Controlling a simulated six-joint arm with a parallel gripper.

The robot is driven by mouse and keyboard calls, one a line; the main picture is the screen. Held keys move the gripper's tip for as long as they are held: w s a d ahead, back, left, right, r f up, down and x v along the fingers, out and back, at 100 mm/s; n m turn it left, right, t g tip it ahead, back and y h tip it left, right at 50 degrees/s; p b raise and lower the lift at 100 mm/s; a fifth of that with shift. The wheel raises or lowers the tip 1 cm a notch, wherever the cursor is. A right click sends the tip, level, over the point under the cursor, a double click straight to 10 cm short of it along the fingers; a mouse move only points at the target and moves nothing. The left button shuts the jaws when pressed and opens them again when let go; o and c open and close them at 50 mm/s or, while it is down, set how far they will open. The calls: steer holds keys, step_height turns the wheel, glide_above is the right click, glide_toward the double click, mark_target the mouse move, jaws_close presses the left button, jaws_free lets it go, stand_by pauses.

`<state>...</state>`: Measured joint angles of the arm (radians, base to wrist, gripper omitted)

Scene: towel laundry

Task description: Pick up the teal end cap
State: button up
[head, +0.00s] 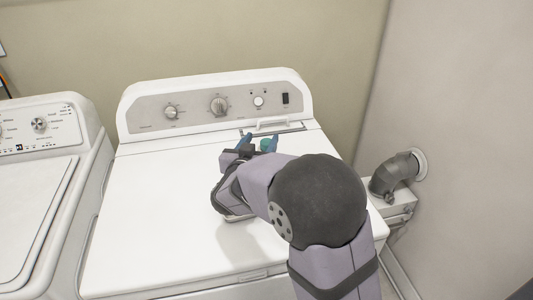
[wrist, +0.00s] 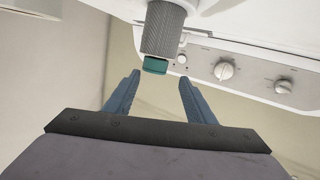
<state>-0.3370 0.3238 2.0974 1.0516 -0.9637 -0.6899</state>
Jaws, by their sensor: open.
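The teal end cap (wrist: 155,66) sits at the end of a grey ribbed cylinder (wrist: 163,28) in the wrist view. In the head view a small teal part of the cap (head: 265,145) shows between the blue fingers of my gripper (head: 258,140), over the back of the dryer top. My gripper is open, and in the wrist view its two fingertips (wrist: 160,76) stand apart just short of the cap, one to each side. Nothing is held. In the head view my arm hides most of the area around the cap, and I cannot make out the cylinder there.
The white dryer (head: 140,215) has a raised control panel (head: 190,113) with knobs close behind my gripper. A second white machine (head: 35,200) stands at the left. A grey duct elbow (head: 393,175) meets the wall at the right. The dryer top's left part is clear.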

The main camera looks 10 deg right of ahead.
mark_target(268, 141)
steer(key=shift+s+f+m+g+h, duration=0.5)
steer(key=shift+s+f+m+h, duration=0.25)
steer(key=shift+f+m, duration=0.3)
steer(key=shift+r+p+x, duration=0.2)
steer(key=shift+p+x, duration=0.1)
steer(key=shift+x, duration=1.55)
steer(key=shift+r+p+x, duration=0.15)
steer(key=shift+p+x, duration=0.1)
steer(key=shift+x, duration=1.65)
steer(key=c, duration=1.1)
